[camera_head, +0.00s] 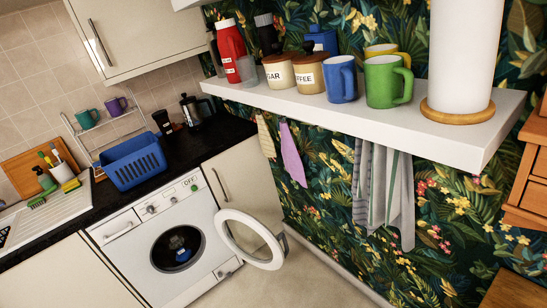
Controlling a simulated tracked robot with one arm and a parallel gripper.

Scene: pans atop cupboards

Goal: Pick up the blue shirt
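A blue cloth-like item (181,250) lies inside the dark drum of the white washing machine (200,220), at the lower left of the view. It is small and partly hidden by the drum opening, so I cannot tell its shape or be sure it is a shirt. The round washing machine door (269,264) stands open, swung out to the right. My gripper does not show in this view.
A white shelf (330,105) with several mugs, jars and a paper roll (464,60) juts out at upper right. Towels (385,195) hang below it. The floor (310,285) before the machine is clear.

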